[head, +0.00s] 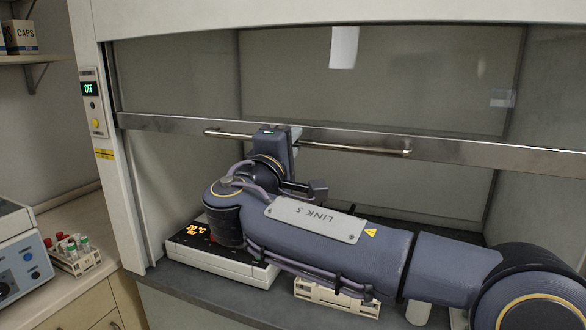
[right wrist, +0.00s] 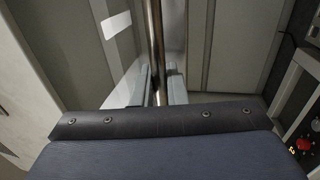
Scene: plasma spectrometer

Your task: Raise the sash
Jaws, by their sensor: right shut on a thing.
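The fume hood's sash is a glass pane with a metal bottom rail (head: 480,152). The rail sits well above the hood's work surface, leaving an open gap below. A long bar handle (head: 350,148) runs along the front of the rail. My right gripper (head: 292,134) is shut on this handle left of its middle. In the right wrist view the two fingers (right wrist: 159,88) lie on either side of the handle bar (right wrist: 157,45). My right arm hides part of the opening and work surface. My left gripper is not in view.
Under the sash stand a white device (head: 225,262) with an orange display and a cream rack (head: 335,297), partly behind my arm. A control panel (head: 93,100) reading OFF is on the hood's left post. A tube rack (head: 78,262) and a blue-fronted instrument (head: 20,250) stand outside, left.

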